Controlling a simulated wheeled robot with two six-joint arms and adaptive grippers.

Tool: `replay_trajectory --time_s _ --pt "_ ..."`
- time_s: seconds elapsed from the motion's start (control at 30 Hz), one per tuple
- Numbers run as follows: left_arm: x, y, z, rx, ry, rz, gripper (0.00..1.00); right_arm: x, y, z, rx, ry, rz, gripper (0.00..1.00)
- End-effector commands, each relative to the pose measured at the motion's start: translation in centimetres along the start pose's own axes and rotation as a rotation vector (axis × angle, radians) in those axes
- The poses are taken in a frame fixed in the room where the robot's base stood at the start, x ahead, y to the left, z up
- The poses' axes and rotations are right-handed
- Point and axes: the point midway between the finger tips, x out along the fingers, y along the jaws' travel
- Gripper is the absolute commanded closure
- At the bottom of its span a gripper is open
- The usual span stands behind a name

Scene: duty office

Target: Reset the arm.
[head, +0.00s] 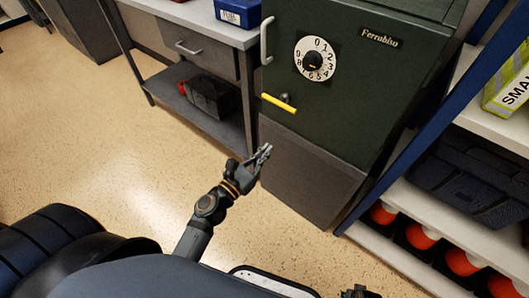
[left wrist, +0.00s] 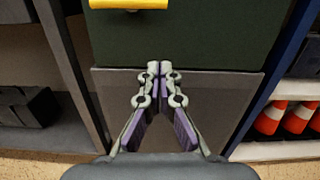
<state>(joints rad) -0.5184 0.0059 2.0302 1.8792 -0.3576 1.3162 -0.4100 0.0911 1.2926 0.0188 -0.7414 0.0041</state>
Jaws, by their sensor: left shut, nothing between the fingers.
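My left arm reaches forward from the bottom of the head view. Its gripper (head: 265,153) is shut and empty, in front of the lower grey panel of the dark green safe (head: 365,70). In the left wrist view the two fingertips (left wrist: 159,68) meet before the grey panel (left wrist: 225,95). The safe's yellow handle (head: 279,103) is above the gripper, apart from it; it also shows at the top of the left wrist view (left wrist: 128,4). The safe door looks closed. A small dark part at the head view's bottom edge may be mine; no right jaws show.
A grey workbench (head: 190,18) with a drawer and a lower shelf stands left of the safe. A blue-framed shelf (head: 440,105) stands at right, holding a dark case (head: 470,175) and orange cones (head: 418,236). The speckled floor (head: 110,150) at left is clear.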

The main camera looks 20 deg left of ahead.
Motion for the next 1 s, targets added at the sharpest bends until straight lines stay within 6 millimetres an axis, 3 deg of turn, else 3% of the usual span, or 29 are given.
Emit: replay_trajectory --time_s 0.33,0.43,0.47,0.57,0.7,0.8,0.9,1.0 --pt "0.0 0.0 -0.2 0.009 0.004 -0.002 1.00 0.0 0.0 0.0 0.000 0.000 0.000 0.70" --pt "-0.1 -0.4 -2.6 0.145 0.062 -0.032 1.00 0.0 0.0 0.0 0.000 0.000 0.000 0.70" --pt "-0.3 -0.7 -4.2 0.230 0.098 -0.053 1.00 0.0 0.0 0.0 0.000 0.000 0.000 0.70" --pt "-1.8 -1.6 -11.3 0.630 0.256 -0.192 1.00 0.0 0.0 0.0 0.000 0.000 0.000 0.70" --pt "-6.9 -1.7 -22.8 1.236 0.470 -0.546 1.00 0.0 0.0 0.0 0.000 0.000 0.000 0.70" --pt "-11.6 -0.8 -29.1 1.573 0.557 -0.848 1.00 0.0 0.0 0.0 0.000 0.000 0.000 0.70" --pt "-16.3 0.6 -33.5 1.819 0.594 -1.151 1.00 0.0 0.0 0.0 0.000 0.000 0.000 0.70" --pt "-20.7 2.2 -36.6 1.997 0.590 -1.450 1.00 0.0 0.0 0.0 0.000 0.000 0.000 0.70"
